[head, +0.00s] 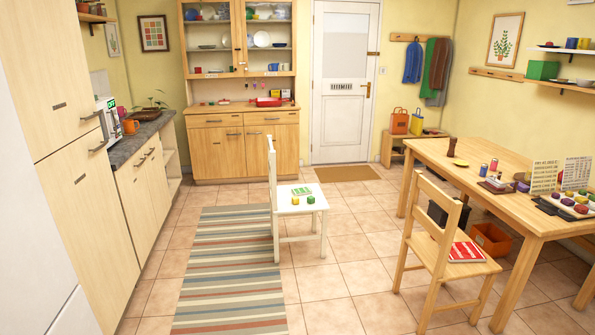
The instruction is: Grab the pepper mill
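A small upright dark brown object (452,146) stands near the far left edge of the wooden table (440,158) at the right. It could be the pepper mill, but it is too small to be sure. A red or pink cylinder (493,164) and a blue-purple cylinder (484,170) stand nearer the table's middle. Neither of my grippers shows in the head view.
A wooden chair (437,240) with a red book (466,251) stands at the table's left side. A white chair (297,200) with small blocks stands mid-room. A striped rug (230,270) lies on the floor. Tiles between the chairs are clear. An orange bin (491,239) sits under the table.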

